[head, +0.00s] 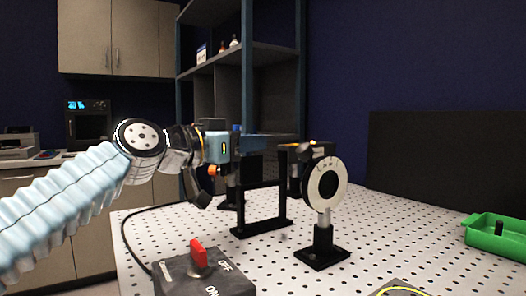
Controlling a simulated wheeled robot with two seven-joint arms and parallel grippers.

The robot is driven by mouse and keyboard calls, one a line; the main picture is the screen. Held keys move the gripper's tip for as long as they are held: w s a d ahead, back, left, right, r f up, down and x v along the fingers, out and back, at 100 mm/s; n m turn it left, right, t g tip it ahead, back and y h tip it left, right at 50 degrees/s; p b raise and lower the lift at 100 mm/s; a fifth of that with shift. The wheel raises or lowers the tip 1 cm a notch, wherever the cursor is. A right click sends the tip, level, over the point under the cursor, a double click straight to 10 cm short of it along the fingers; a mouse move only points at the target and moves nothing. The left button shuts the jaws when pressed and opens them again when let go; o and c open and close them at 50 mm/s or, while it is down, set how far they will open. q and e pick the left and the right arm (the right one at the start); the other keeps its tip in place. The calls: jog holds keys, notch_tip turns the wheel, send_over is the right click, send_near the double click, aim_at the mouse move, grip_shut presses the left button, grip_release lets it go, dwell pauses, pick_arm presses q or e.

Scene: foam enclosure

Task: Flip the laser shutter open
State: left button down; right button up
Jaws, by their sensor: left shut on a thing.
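The white round plate with a dark centre (337,186) stands upright on a short metal post with a black base; it looks like the laser shutter. My left gripper (300,151) reaches in from the left at the plate's upper left edge. Its jaws are shut on a small dark part there, which looks like part of the shutter. The fingers and their shadows hide the exact contact. The dark centre looks covered, but I cannot tell the flap's angle. My right gripper is out of view.
A black frame (262,227) stands behind and left of the shutter on the perforated white table (400,240). A switch box (205,278) with a red lever (198,254) is at the front. A green tray (480,234) is at the right. A dark panel (440,160) stands behind.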

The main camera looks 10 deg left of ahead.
pick_arm(q)
jog(key=shift+a, duration=0.1)
jog(key=c, duration=1)
grip_release()
jog(key=shift+s, duration=0.15)
jog(key=shift+c, duration=0.2)
jog(key=shift+s+a, duration=0.1)
jog(key=b+v, duration=0.2)
jog(key=v, duration=1.1)
jog(key=shift+s+a, duration=0.25)
